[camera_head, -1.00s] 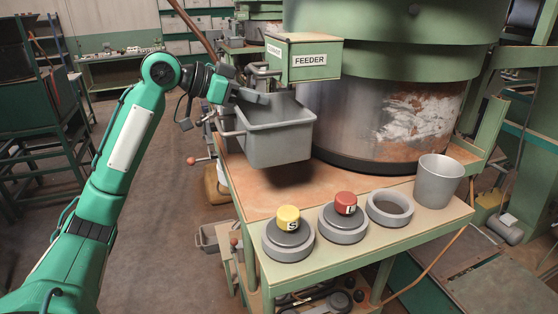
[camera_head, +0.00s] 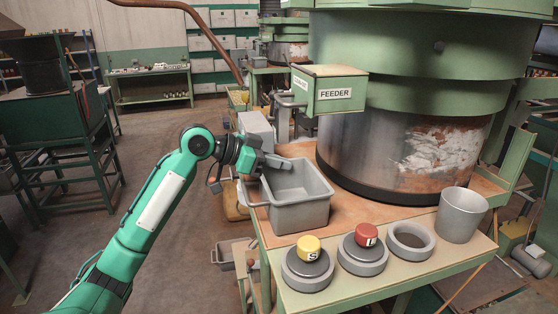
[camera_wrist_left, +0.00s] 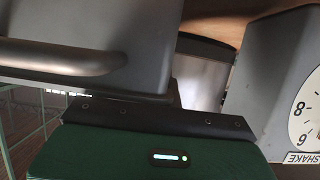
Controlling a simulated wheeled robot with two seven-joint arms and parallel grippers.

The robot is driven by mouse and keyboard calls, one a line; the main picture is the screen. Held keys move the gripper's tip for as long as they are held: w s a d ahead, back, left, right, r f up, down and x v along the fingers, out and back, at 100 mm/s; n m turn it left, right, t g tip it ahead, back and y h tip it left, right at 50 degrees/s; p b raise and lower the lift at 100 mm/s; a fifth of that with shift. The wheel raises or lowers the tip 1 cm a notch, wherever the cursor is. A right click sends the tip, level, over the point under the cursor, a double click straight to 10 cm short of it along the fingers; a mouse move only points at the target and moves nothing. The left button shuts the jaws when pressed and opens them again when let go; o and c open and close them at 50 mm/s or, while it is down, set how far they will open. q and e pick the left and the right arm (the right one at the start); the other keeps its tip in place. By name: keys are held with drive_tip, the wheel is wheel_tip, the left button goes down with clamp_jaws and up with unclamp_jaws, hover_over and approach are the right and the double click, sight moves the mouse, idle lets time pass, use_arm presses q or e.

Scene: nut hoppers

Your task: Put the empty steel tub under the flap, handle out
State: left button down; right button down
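The grey steel tub (camera_head: 298,218) is upright at the left edge of the bench top, in front of and below the green FEEDER box (camera_head: 335,95). Its visible inside looks bare. Its bar handle (camera_head: 257,204) sticks out to the left; the left wrist view shows a grey wall with a bar handle (camera_wrist_left: 65,58) close up. My left gripper (camera_head: 278,162) is at the tub's back left rim and looks shut on it; the fingertips are partly hidden. I cannot make out the flap clearly. My right gripper is not in view.
A grey dial box (camera_wrist_left: 285,95) stands close behind my gripper. The big steel drum (camera_head: 400,150) stands right of the tub. Yellow (camera_head: 308,248) and red (camera_head: 366,234) knobs, a grey ring (camera_head: 411,240) and a grey cup (camera_head: 461,214) line the front. Another grey bin (camera_head: 224,256) is lower left.

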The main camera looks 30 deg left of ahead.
use_arm(q)
drive_tip(key=shift+f, duration=0.15)
drive_tip(key=c, duration=1.7)
unclamp_jaws()
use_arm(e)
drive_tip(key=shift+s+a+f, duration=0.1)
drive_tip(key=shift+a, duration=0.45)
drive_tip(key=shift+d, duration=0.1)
